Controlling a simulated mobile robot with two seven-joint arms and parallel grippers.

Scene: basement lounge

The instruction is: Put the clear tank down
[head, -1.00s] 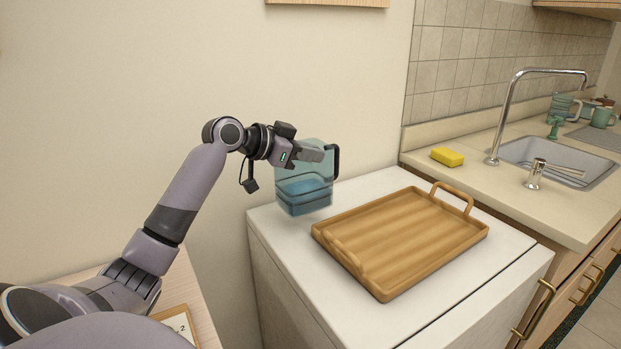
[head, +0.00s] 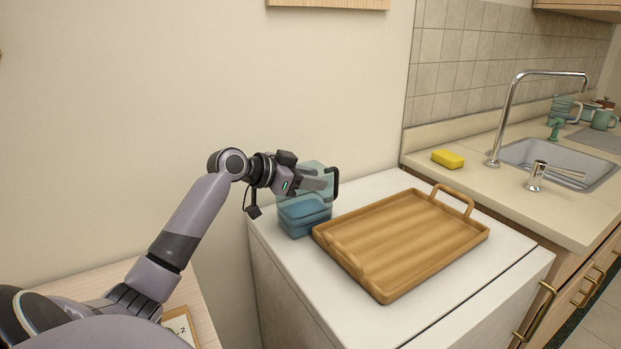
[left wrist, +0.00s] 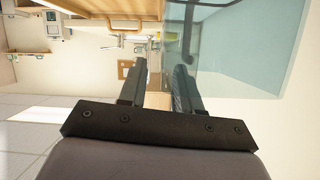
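The clear tank (head: 304,210) is bluish and see-through, with a dark handle (head: 335,184) on its right. It stands upright on the white appliance top (head: 375,190), at the back left, beside the tray. It also shows at the right of the left wrist view (left wrist: 245,45). My left gripper (head: 322,184) is at the tank's upper part, close to the handle. In the left wrist view its fingers (left wrist: 160,75) are apart, with a clear gap between them; one finger overlaps the tank's side. My right gripper is not in view.
A wooden tray (head: 400,240) with two handles lies just right of the tank. A wall is close behind. To the right is a counter with a yellow sponge (head: 447,158), a sink (head: 560,160) and a faucet (head: 510,110). White top is free in front of the tank.

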